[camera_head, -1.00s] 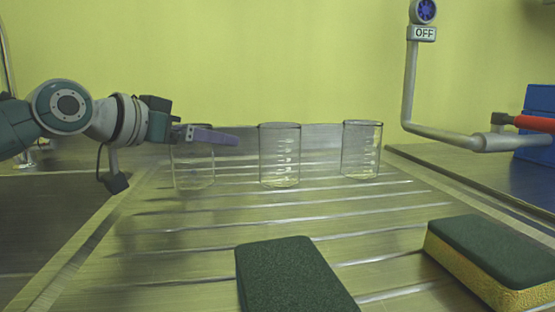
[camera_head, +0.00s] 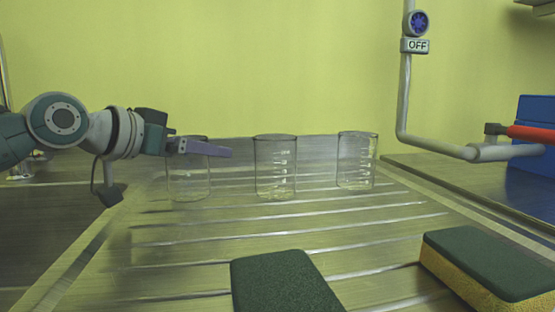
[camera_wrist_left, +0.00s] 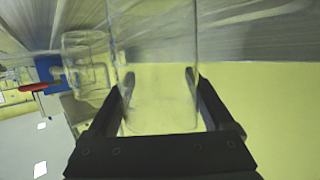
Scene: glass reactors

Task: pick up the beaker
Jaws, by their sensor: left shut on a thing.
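Three clear glass beakers stand upright in a row on the ribbed draining board. My left gripper (camera_head: 212,149) comes in from the left at the upper part of the leftmost beaker (camera_head: 188,178) and is shut on it. In the left wrist view this beaker (camera_wrist_left: 157,65) is between the two fingers (camera_wrist_left: 158,88). Its base appears to be on the board. The middle beaker (camera_head: 275,168) and the right beaker (camera_head: 357,161) stand apart from the gripper. My right gripper is not in view.
Two green-and-yellow sponges lie in front, one at the centre (camera_head: 284,283) and one at the right (camera_head: 490,262). A grey tap pipe (camera_head: 403,100) with a red handle (camera_head: 530,134) and a blue box (camera_head: 532,165) are at the right. The board (camera_head: 200,245) is clear between beakers and sponges.

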